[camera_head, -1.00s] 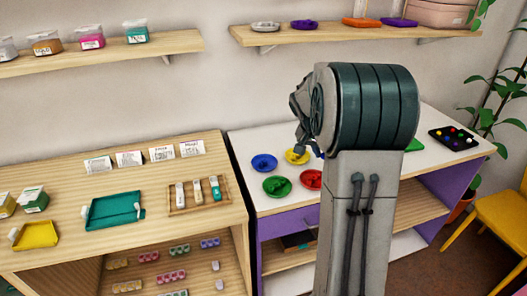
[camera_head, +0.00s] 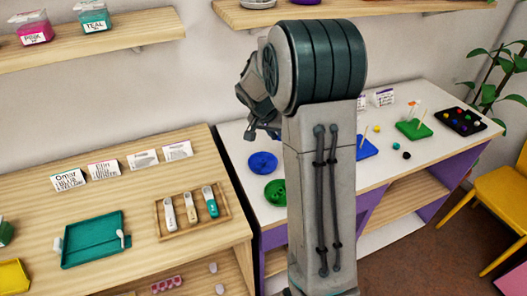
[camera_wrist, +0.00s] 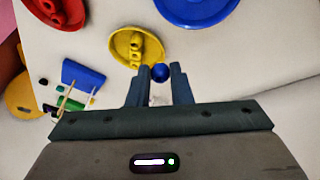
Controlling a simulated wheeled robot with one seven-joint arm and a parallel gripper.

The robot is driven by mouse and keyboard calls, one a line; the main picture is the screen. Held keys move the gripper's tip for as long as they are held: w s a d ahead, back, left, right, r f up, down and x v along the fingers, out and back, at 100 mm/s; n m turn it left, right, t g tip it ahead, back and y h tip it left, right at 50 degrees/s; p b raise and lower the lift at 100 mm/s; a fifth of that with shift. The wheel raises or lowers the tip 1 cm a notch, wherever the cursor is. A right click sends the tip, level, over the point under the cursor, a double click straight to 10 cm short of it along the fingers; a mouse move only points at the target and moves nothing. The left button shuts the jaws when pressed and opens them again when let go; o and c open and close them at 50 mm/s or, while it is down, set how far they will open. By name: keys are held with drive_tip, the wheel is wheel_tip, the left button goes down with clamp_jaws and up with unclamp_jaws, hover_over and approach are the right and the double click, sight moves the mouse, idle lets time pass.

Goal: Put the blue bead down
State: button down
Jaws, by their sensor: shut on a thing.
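In the wrist view a small round blue bead (camera_wrist: 160,72) sits between the two fingertips of my gripper (camera_wrist: 159,76), which is shut on it. The bead appears above the white table, just beside a yellow dish (camera_wrist: 117,44) holding yellow beads. A blue dish (camera_wrist: 190,13) lies at the top right and a red dish (camera_wrist: 72,20) at the top left. In the head view my gripper (camera_head: 265,131) is partly visible near the blue dish (camera_head: 261,155); the bead cannot be made out there.
A blue board (camera_head: 369,148) and a green board (camera_head: 404,128) with pegs stand right of my arm, with a few loose beads nearby. A black bead tray (camera_head: 452,118) is at the far right. A green dish (camera_head: 268,189) is partly hidden by my arm.

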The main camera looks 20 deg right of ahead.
hover_over(268, 160)
drive_tip(key=a, duration=0.2)
drive_tip(key=f, duration=0.2)
drive_tip(key=shift+s+d+f, duration=0.15)
drive_tip(key=shift+d+f, duration=0.05)
drive_tip(key=shift+f, duration=0.2)
wheel_tip(268, 160, down, 4)
drive_tip(key=shift+r+p, duration=0.15)
drive_tip(key=shift+p, duration=0.35)
drive_tip(key=shift+f+b, duration=0.35)
drive_tip(key=shift+b, duration=0.15)
drive_tip(key=c, duration=1.6)
unclamp_jaws()
